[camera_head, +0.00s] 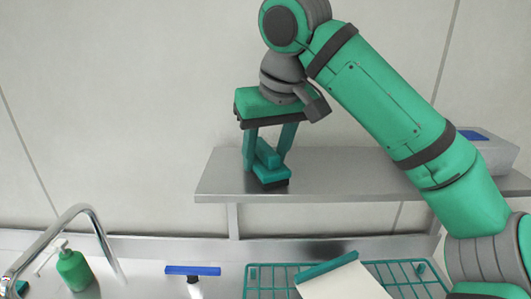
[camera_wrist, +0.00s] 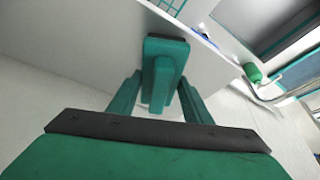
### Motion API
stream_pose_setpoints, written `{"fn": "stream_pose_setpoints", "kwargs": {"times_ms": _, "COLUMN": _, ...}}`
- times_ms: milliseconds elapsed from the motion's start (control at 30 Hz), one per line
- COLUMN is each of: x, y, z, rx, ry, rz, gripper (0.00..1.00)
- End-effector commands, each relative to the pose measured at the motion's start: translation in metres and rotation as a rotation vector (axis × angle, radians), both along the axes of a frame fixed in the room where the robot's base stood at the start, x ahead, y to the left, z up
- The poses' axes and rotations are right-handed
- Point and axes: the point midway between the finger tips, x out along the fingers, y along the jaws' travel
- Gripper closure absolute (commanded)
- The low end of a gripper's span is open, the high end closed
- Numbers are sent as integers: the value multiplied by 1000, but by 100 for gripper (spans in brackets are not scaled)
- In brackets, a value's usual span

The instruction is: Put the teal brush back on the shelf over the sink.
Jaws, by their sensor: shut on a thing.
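The teal brush (camera_head: 270,173) has a flat body, a raised grip and a dark underside. It is upright at the left end of the grey metal shelf (camera_head: 330,183). My gripper (camera_head: 267,153) points down and is shut on the brush's grip, one finger on each side. In the wrist view the brush (camera_wrist: 164,60) sits between the fingertips (camera_wrist: 160,80), with the shelf (camera_wrist: 215,68) behind it. The brush's underside is at or just above the shelf top; I cannot tell whether they touch.
A grey box with a blue top (camera_head: 488,150) stands at the shelf's right end. Below are a faucet (camera_head: 75,212), a green bottle (camera_head: 74,268), a blue-headed tool (camera_head: 192,271) and a teal rack (camera_head: 262,283) with a teal-edged white board (camera_head: 345,282). The shelf's middle is clear.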

Motion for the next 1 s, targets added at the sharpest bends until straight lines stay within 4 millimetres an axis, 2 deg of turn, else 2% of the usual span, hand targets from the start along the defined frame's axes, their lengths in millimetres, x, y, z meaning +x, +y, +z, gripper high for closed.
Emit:
{"fn": "stream_pose_setpoints", "kwargs": {"times_ms": 67, "x": 0, "y": 0, "z": -2, "rx": 1, "ry": 0, "rz": 1, "gripper": 76}}
{"fn": "stream_pose_setpoints", "kwargs": {"times_ms": 100, "x": 0, "y": 0, "z": -2, "rx": 0, "ry": 0, "rz": 1, "gripper": 45}}
{"fn": "stream_pose_setpoints", "kwargs": {"times_ms": 133, "x": 0, "y": 0, "z": -2, "rx": 0, "ry": 0, "rz": 1, "gripper": 38}}
{"fn": "stream_pose_setpoints", "kwargs": {"times_ms": 167, "x": 0, "y": 0, "z": -2, "rx": 0, "ry": 0, "rz": 1, "gripper": 36}}
{"fn": "stream_pose_setpoints", "kwargs": {"times_ms": 567, "x": -1, "y": 0, "z": 4, "rx": 0, "ry": -1, "rz": 0, "gripper": 36}}
{"fn": "stream_pose_setpoints", "kwargs": {"times_ms": 667, "x": -5, "y": -2, "z": 16, "rx": 1, "ry": -3, "rz": 1, "gripper": 36}}
{"fn": "stream_pose_setpoints", "kwargs": {"times_ms": 1000, "x": -29, "y": -13, "z": 79, "rx": -2, "ry": -3, "rz": -3, "gripper": 36}}
